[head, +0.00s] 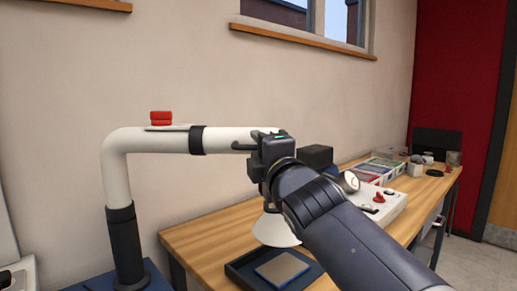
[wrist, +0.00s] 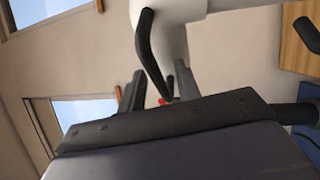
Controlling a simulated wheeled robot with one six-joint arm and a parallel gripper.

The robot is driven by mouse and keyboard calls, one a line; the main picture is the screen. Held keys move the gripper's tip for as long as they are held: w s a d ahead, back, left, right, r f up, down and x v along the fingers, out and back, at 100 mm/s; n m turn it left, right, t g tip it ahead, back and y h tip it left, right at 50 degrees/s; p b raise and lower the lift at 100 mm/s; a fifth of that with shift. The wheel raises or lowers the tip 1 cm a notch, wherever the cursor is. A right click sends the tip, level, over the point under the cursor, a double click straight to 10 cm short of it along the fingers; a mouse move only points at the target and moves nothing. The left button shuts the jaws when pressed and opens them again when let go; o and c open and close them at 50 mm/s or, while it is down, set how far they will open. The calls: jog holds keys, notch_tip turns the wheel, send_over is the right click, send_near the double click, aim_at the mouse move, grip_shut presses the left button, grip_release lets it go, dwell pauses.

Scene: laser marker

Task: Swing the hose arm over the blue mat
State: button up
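The white hose arm (head: 165,140) rises from a black post at left, bends, and runs level to the right. Its far end is hidden behind my gripper (head: 256,142). A white cone-shaped hood (head: 277,230) shows below my gripper, above a dark tray (head: 240,272) holding a flat blue-edged board. A blue surface (head: 155,280) lies at the foot of the post. In the wrist view, my gripper's two fingers (wrist: 158,92) stand apart. A black curved handle (wrist: 150,45) on the white hose arm reaches down between them, with gaps visible.
The wooden table (head: 195,240) runs to the back right. A white device with a gauge and red knob (head: 388,191), a black box (head: 316,157) and several small items stand on it. A red object (head: 160,118) shows above the hose arm. The wall is close behind.

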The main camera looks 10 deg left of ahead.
jog(key=v, duration=1)
jog(key=shift+s+p, duration=0.15)
jog(key=shift+p, duration=0.15)
jog(key=shift+f, duration=0.1)
jog(key=x, duration=1.1)
jog(key=shift+d, duration=0.1)
